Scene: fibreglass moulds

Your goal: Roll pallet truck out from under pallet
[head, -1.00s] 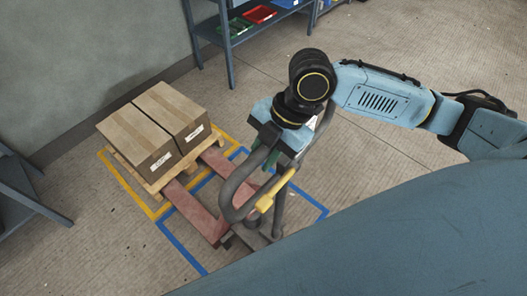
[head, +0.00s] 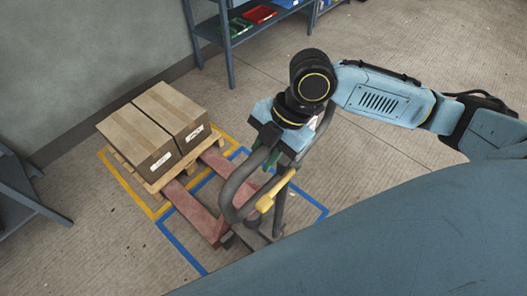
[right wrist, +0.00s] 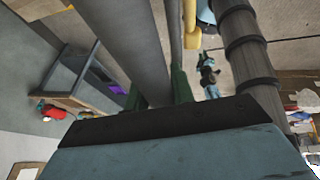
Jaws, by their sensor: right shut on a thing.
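The pallet truck has two red forks (head: 190,208) and a dark grey looped handle (head: 230,192) with a yellow lever (head: 265,204). The forks' near part lies bare on the floor; their far ends are hidden at the wooden pallet (head: 157,184). Two closed cardboard boxes (head: 153,122) sit on the pallet. My right gripper (head: 278,149) is shut on the handle, near the top of its loop. In the right wrist view its green fingertips (right wrist: 157,93) stand either side of the grey handle tube (right wrist: 122,40). My left gripper is not in view.
Yellow floor tape (head: 113,176) borders the pallet; blue tape (head: 183,248) borders the truck's area. Blue-grey shelving (head: 229,55) with bins stands behind, and another rack (head: 30,200) at the left edge. The floor right of the blue tape is clear.

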